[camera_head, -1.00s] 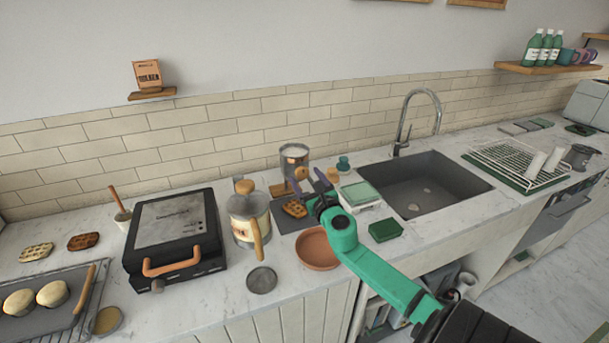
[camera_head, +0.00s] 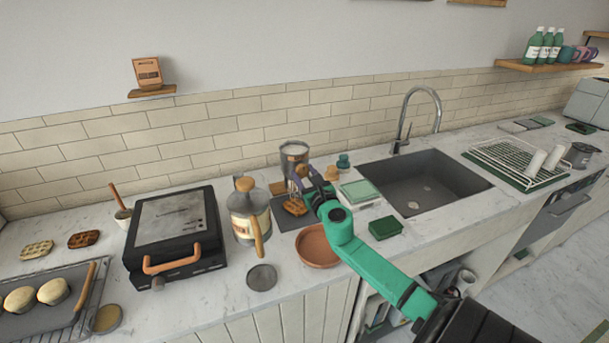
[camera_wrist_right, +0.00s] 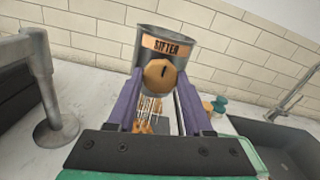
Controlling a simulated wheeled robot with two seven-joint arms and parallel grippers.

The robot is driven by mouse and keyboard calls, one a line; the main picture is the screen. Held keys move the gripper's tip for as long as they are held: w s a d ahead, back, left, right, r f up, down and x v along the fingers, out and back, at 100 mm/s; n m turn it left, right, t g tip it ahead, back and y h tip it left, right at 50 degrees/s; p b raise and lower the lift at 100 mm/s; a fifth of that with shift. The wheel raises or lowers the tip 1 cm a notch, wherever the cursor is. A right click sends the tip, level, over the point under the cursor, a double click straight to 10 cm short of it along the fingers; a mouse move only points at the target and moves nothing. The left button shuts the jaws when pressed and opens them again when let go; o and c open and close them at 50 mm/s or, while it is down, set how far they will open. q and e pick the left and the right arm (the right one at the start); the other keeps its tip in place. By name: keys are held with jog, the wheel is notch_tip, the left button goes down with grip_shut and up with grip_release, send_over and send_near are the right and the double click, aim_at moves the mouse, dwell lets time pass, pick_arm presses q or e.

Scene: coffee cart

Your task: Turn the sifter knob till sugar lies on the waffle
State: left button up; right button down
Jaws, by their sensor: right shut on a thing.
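The metal sifter (camera_head: 294,154) stands upright against the tiled wall, full of white sugar, with a wooden label reading SIFTER in the right wrist view (camera_wrist_right: 168,46). Its round wooden knob (camera_wrist_right: 159,73) has a dark mark and sits between my purple fingers. My right gripper (camera_head: 301,177) is shut on this knob. The brown waffle (camera_head: 295,207) lies on a dark mat below the sifter. In the right wrist view, thin pale streaks show beneath the knob, above the partly hidden waffle (camera_wrist_right: 144,127). I cannot tell how much sugar lies on it. My left gripper is not in view.
A glass jar (camera_head: 248,213) with a wooden handle and the waffle iron (camera_head: 176,229) stand left of the mat. A terracotta dish (camera_head: 317,246) sits in front, beneath my arm. A green-lidded box (camera_head: 361,192), a green sponge (camera_head: 386,229) and the sink (camera_head: 422,182) are right.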

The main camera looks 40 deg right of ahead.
jog(key=m, duration=0.4)
jog(key=shift+m+b, duration=0.3)
jog(key=shift+b, duration=0.1)
jog(key=m, duration=0.8)
jog(key=shift+a+b, duration=0.1)
jog(key=shift+b, duration=0.2)
jog(key=m, duration=0.4)
jog(key=shift+r+m, duration=0.1)
jog(key=shift+m, duration=0.2)
jog(key=m, duration=0.4)
jog(key=shift+m, duration=0.3)
jog(key=m+p, duration=0.1)
jog(key=m, duration=0.2)
jog(key=shift+m, duration=0.3)
jog(key=m+p, duration=0.1)
jog(key=m, duration=0.3)
jog(key=shift+r, duration=0.1)
jog(key=shift+m+p, duration=0.65)
jog(key=shift+m, duration=1.35)
